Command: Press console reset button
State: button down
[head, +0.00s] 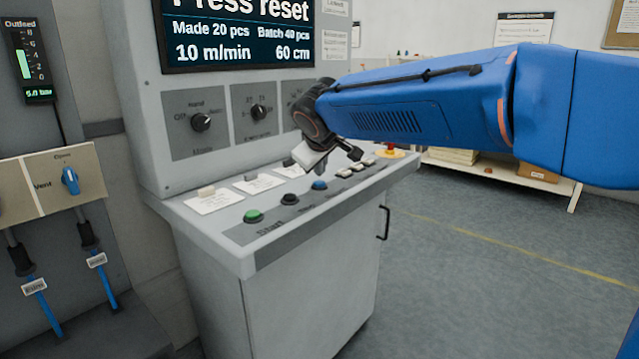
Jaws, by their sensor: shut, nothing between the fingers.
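The console (215,238) is a grey cabinet with a sloping control panel. The blue button (320,184) is on the panel, in a row with a black button (290,199) and a green button (253,216) labelled Start. The blue button's label is too small to read. The screen (243,30) reads "Press reset", with "Made 20 pcs" and "Batch 40 pcs". My gripper (317,166) is shut and empty, pointing down over the panel just behind the blue button. Its tips are partly hidden, and I see no clear contact with the button.
Rotary knobs (201,122) sit on the upright face. Small white switches (344,173) and a red-and-yellow emergency stop (390,151) lie right of the blue button. A vent panel (69,180) with blue hoses stands left. The floor (480,270) at right is clear.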

aim_at(320, 184)
jog(key=shift+f, duration=0.85)
dwell(1.4)
jog(key=shift+r, duration=0.85)
jog(key=shift+r, duration=0.1)
jog(key=shift+r, duration=2.4)
